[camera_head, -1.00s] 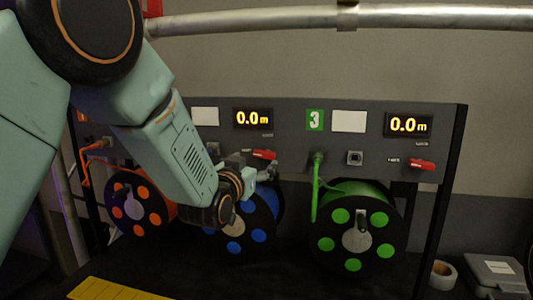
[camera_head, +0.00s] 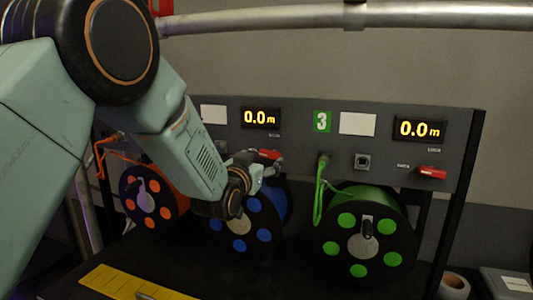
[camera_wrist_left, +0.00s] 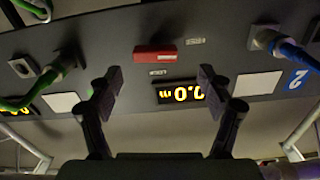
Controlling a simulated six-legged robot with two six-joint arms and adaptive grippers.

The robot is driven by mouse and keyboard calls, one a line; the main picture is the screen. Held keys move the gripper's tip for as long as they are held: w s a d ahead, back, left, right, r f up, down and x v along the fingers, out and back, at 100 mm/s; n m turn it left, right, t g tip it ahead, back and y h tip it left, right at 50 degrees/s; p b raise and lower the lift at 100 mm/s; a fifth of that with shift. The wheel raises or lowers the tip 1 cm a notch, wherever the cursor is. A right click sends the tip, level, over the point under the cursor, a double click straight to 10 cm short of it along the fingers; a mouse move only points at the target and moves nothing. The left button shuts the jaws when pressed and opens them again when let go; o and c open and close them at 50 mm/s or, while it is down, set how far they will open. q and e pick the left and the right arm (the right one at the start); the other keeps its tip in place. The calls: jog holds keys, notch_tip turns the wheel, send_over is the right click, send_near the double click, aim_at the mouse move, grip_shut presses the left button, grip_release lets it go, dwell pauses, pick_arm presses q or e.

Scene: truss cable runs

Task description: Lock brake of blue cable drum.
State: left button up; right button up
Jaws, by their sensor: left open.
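The blue cable drum (camera_head: 264,236) stands in the middle of the row, partly hidden by my left arm. Its red brake lever (camera_head: 268,154) is on the panel above it, just below the yellow 0.0 m display (camera_head: 261,118). In the left wrist view, which is upside down, the red lever (camera_wrist_left: 155,52) lies lengthwise across the picture, with small labels near it. My left gripper (camera_head: 272,167) is close to the lever. Its fingers (camera_wrist_left: 160,77) are spread and empty, with the lever ahead of the gap, seemingly apart from them. My right gripper is not in view.
The orange drum (camera_head: 147,204) is at left and the green drum (camera_head: 364,244) at right, with its own red lever (camera_head: 432,173). The blue cable (camera_wrist_left: 300,55) plugs into the panel beside the brake. A metal rail (camera_head: 430,17) crosses above. A yellow plate (camera_head: 125,283) lies below.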

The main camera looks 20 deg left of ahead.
aim_at(269, 153)
pick_arm(q)
jog(key=w, duration=0.2)
jog(key=w+d+p, duration=0.1)
jog(key=w, duration=0.1)
jog(key=shift+d+r, duration=0.2)
jog(key=shift+w+a, duration=0.1)
jog(key=shift+w, duration=0.1)
jog(key=shift+w+a+f, duration=0.15)
jog(key=shift+a, duration=0.3)
jog(key=shift+d, duration=0.25)
jog(key=shift+c, duration=0.3)
jog(key=shift+d, duration=0.25)
jog(key=c, duration=0.3)
jog(key=shift+a, duration=0.35)
jog(key=c, duration=0.5)
jog(key=shift+d, duration=0.15)
jog(key=c, duration=0.3)
